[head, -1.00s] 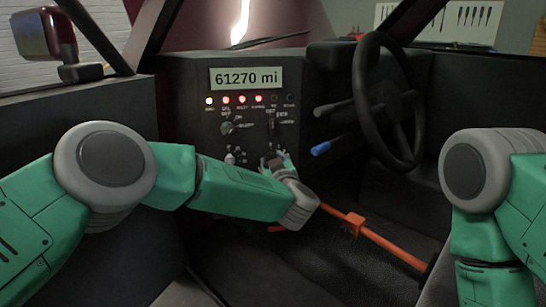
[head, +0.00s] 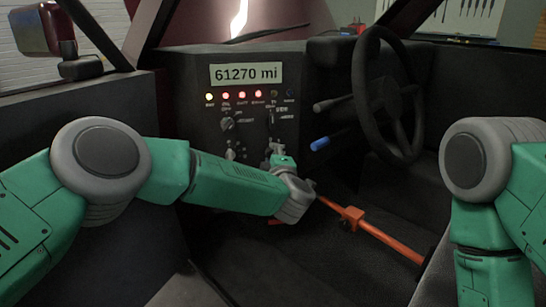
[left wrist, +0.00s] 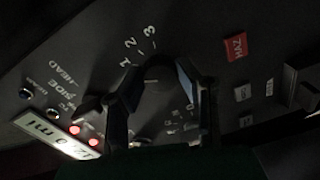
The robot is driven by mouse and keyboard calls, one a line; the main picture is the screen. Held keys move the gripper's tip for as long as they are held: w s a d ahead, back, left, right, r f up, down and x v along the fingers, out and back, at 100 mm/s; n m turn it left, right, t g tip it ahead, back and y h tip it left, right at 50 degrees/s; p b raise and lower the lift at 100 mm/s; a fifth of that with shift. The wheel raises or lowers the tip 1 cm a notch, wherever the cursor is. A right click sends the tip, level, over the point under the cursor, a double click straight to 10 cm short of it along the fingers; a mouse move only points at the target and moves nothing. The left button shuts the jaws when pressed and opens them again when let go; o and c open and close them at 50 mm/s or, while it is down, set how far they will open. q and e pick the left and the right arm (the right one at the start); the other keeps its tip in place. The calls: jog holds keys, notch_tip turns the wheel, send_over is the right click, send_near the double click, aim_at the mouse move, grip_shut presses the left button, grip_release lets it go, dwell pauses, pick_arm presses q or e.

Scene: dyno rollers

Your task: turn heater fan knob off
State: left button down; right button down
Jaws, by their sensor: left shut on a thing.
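The dark round fan knob (left wrist: 157,76) shows in the left wrist view, with the marks 1, 2 and 3 printed around it. A small pale line shows on its near side, but I cannot tell its exact setting. My left gripper (left wrist: 158,88) has one finger on each side of the knob and is shut on it. In the head view my left gripper (head: 275,150) is at the lower right of the dash panel (head: 205,110) and hides the knob there. My right arm shows at the right edge; its gripper is out of view.
Other knobs, including one (head: 227,124) at upper left, and a row of lit lamps (head: 241,98) are close by. The steering wheel (head: 364,105), a blue-tipped lever (head: 320,144) and an orange bar (head: 385,240) are to the right.

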pick_arm(q)
jog(key=n, duration=0.2)
jog(key=n+b, duration=0.1)
jog(key=n, duration=0.1)
jog(key=shift+s+f+n, duration=0.15)
jog(key=shift+f+n, duration=0.15)
jog(key=shift+f, duration=0.1)
pick_arm(e)
jog(key=shift+f, duration=0.55)
pick_arm(q)
jog(key=c, duration=1.2)
grip_release()
jog(key=shift+r, duration=0.2)
pick_arm(e)
jog(key=shift+s, duration=0.1)
pick_arm(q)
jog(key=s, duration=0.4)
jog(key=s+d, duration=0.1)
jog(key=s, duration=0.2)
jog(key=s+d, duration=0.1)
jog(key=s, duration=0.3)
jog(key=shift+s+r, duration=0.1)
jog(key=shift+s, duration=0.25)
